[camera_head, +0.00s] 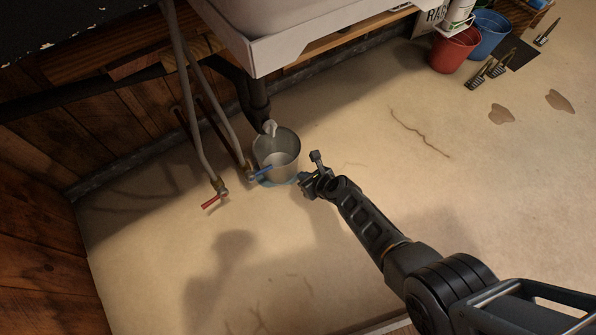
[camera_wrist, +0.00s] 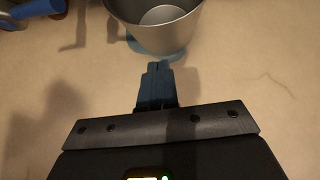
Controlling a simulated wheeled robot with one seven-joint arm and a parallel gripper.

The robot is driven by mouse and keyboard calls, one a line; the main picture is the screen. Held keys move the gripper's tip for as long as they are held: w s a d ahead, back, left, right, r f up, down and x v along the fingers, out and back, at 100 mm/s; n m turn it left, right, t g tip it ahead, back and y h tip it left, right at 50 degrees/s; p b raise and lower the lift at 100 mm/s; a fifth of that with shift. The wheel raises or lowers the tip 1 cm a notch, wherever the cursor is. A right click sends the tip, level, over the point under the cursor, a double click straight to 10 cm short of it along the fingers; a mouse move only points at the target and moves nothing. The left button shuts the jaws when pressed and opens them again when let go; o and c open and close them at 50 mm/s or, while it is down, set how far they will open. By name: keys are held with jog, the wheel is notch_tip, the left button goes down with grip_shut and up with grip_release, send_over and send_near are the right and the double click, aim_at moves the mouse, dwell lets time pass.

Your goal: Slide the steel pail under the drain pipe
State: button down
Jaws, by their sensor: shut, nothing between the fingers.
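The steel pail (camera_head: 267,150) stands upright on the floor below the sink, with a blue patch (camera_head: 268,182) around its base. The drain pipe (camera_head: 257,100) is dark and comes down to a pale end piece (camera_head: 270,127) that overlaps the pail's far rim in the head view. My gripper (camera_head: 307,184) is low, just right of and in front of the pail. In the wrist view the pail (camera_wrist: 152,38) is straight ahead of my shut, empty fingers (camera_wrist: 156,66).
A valve with a blue handle (camera_head: 260,171) is close to the pail's left side, and one with a red handle (camera_head: 215,201) is farther left. Red (camera_head: 455,50) and blue (camera_head: 488,33) buckets stand at the upper right. The floor in front is clear.

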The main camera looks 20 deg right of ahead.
jog(key=p+v, duration=0.6)
jog(key=v, duration=0.2)
jog(key=shift+d+r, duration=0.2)
jog(key=shift+r, duration=0.25)
jog(key=shift+s, duration=0.1)
